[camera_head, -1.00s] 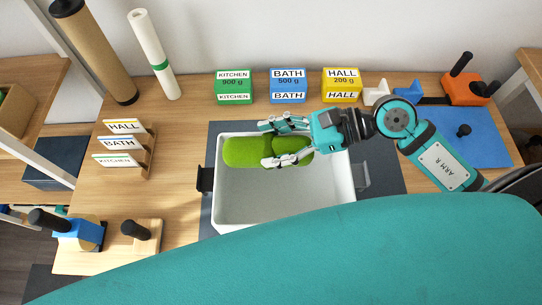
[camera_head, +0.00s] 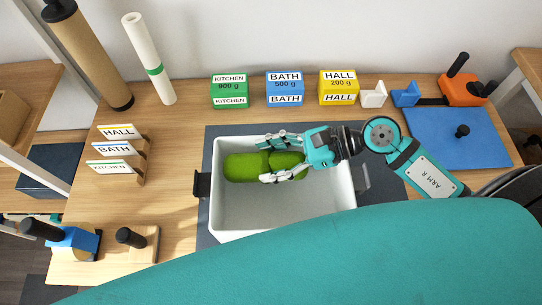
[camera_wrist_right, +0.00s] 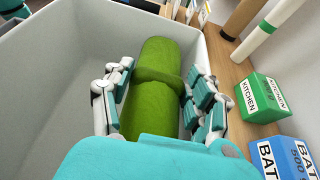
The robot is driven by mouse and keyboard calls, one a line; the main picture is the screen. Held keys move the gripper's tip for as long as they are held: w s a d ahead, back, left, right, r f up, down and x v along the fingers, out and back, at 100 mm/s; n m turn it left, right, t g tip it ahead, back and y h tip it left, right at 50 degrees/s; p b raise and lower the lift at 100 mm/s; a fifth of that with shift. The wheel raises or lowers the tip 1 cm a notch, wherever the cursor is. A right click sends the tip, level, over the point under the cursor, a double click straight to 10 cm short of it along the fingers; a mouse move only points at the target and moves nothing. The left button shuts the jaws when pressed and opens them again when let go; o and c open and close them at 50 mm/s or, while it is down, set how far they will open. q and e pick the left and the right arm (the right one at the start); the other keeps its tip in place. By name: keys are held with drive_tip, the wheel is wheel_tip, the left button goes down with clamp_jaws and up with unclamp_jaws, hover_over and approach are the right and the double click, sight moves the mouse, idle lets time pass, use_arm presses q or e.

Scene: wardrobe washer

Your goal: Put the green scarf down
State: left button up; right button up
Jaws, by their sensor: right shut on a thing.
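The green scarf (camera_head: 246,167) is a rolled bundle with a band around it. It lies lengthwise inside the white bin (camera_head: 285,228), near its back wall. My right gripper (camera_head: 272,158) reaches in from the right and is shut on the scarf, with fingers on both sides. In the right wrist view the scarf (camera_wrist_right: 150,97) runs between the fingers, close to the bin wall (camera_wrist_right: 45,80). The scarf's underside is hidden, so I cannot tell whether it touches the bin floor. My left gripper does not show clearly in any view.
Green (camera_head: 230,91), blue (camera_head: 285,89) and yellow (camera_head: 338,87) labelled blocks stand behind the bin. A card rack (camera_head: 118,150) is at the left. A blue board (camera_head: 455,145) with a black knob lies at the right. The front of the bin is empty.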

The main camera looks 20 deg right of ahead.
drive_tip(key=shift+f, duration=0.15)
drive_tip(key=o, duration=1.2)
drive_tip(key=shift+c, duration=0.2)
drive_tip(key=shift+r+p, duration=0.65)
drive_tip(key=shift+r, duration=0.05)
drive_tip(key=shift+d, duration=0.35)
drive_tip(key=b+v, duration=0.2)
drive_tip(key=v, duration=0.9)
drive_tip(key=shift+s+d, duration=0.1)
drive_tip(key=shift+s, duration=0.05)
